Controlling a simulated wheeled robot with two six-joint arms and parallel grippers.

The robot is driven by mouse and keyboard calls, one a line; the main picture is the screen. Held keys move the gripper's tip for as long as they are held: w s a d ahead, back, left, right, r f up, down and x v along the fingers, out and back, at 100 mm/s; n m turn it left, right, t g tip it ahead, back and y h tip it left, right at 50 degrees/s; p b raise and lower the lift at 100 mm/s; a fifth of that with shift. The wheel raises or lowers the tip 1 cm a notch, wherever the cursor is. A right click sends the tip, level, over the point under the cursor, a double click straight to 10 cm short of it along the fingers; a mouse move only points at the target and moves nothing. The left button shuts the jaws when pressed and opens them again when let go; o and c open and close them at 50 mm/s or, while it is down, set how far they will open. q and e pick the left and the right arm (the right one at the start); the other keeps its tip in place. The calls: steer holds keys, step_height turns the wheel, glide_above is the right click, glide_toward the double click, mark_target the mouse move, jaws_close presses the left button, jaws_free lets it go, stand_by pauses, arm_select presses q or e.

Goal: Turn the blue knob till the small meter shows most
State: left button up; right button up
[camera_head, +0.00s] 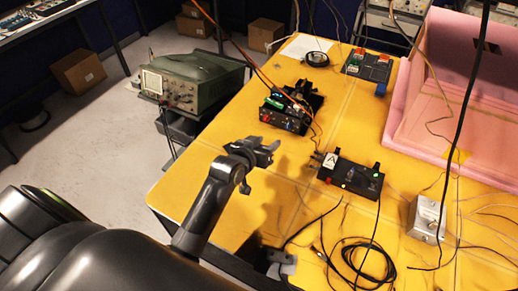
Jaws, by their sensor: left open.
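A black box (290,108) with a green lit display and small red and blue spots on its front stands on the yellow table (215,205). I cannot make out for sure which spot is the blue knob. A second black box (350,180) stands closer, with a small white meter (330,161) at its left end; its needle is too small to read. My left gripper (272,151) is open and empty above the table. In the picture it lies below the first box and left of the second, apparently touching neither. My right gripper is not in view.
A green oscilloscope (190,80) stands left of the table. Black cables (365,262) coil on the table's near part, and a grey metal box (426,218) sits at right. Pink foam walls (440,95) rise at the back right. Several wires hang across the view.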

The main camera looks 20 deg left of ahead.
arm_select(q)
steer(key=v, duration=0.4)
stand_by(0.6)
